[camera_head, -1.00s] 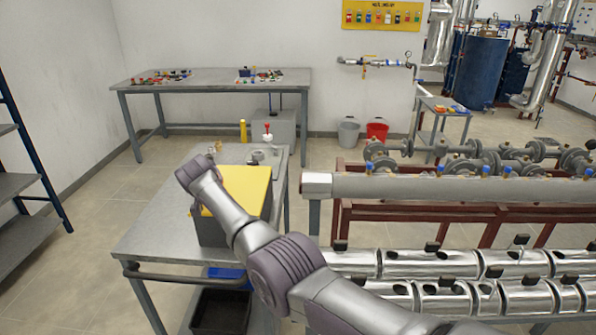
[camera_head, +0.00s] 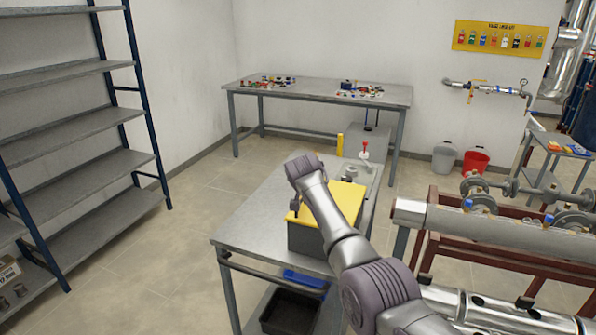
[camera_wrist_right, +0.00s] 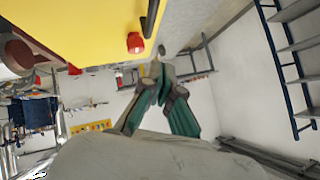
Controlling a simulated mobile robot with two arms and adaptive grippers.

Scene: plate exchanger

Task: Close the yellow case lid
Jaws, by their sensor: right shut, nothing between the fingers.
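The yellow case lid (camera_head: 347,198) lies over the top of the dark grey case (camera_head: 303,239) on the metal cart (camera_head: 257,229). My right arm crosses in front of it, so I cannot tell whether the lid sits fully flush. My right gripper (camera_head: 292,209) is at the left side of the case, small and partly hidden behind its own wrist. In the right wrist view the gripper (camera_wrist_right: 160,84) is shut and empty, with a yellow surface (camera_wrist_right: 75,28) close above it. My left gripper is not in view.
A blue item (camera_head: 305,279) and a black bin (camera_head: 291,312) are below. Shelving (camera_head: 85,125) stands left, pipes (camera_head: 480,228) right. Floor between shelving and cart is clear.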

